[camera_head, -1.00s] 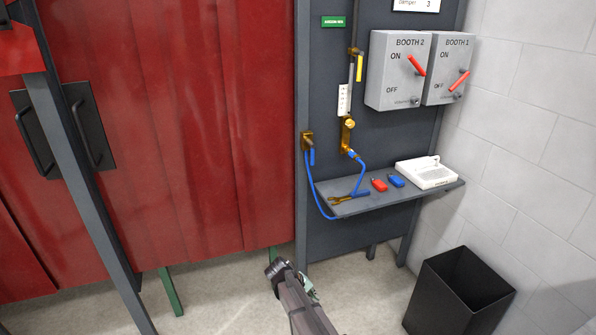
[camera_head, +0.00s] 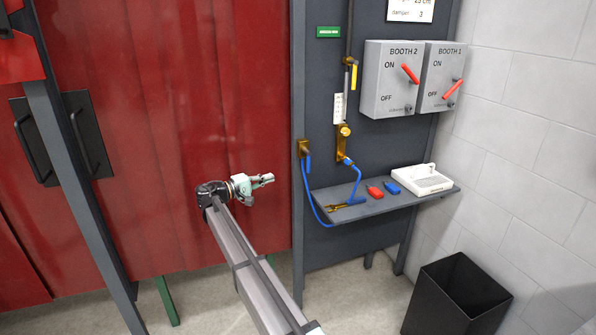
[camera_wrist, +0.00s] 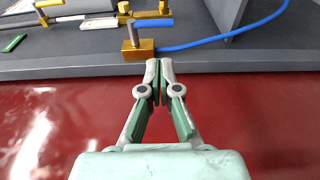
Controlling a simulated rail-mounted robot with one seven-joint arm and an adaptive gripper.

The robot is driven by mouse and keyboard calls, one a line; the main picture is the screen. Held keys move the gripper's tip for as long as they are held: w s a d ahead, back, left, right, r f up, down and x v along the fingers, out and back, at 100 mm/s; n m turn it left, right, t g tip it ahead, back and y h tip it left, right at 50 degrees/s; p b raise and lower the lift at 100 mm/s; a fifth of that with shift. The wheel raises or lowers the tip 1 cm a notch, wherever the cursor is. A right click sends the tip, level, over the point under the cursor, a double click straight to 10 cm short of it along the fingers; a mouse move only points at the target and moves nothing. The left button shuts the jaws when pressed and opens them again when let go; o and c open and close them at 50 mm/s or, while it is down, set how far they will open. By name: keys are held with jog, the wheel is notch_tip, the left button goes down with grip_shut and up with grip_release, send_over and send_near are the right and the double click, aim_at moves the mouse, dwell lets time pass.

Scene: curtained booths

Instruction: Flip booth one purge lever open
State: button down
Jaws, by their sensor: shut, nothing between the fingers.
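No label that I can read marks the booth one purge lever. A brass block (camera_head: 304,148) with blue parts sits on the panel's left edge. A brass block with a grey post shows in the wrist view (camera_wrist: 138,47), just beyond the fingertips and slightly left. A yellow handle (camera_head: 354,77) is on the pipe higher up. A brass fitting (camera_head: 344,141) is below it. My gripper (camera_head: 268,179) is shut and empty, in front of the red curtain, left of the panel. Its fingertips meet in the wrist view (camera_wrist: 160,68), apart from the brass block.
Grey BOOTH 2 (camera_head: 383,88) and BOOTH 1 (camera_head: 432,98) boxes carry red handles. A blue hose (camera_head: 312,200) loops beside the shelf (camera_head: 395,202), which holds small tools and a white device (camera_head: 425,179). A black bin (camera_head: 440,295) stands on the floor.

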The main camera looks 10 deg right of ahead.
jog(key=shift+d, duration=0.1)
jog(key=p+x, duration=0.2)
jog(key=x, duration=1.2)
jog(key=shift+p, duration=0.4)
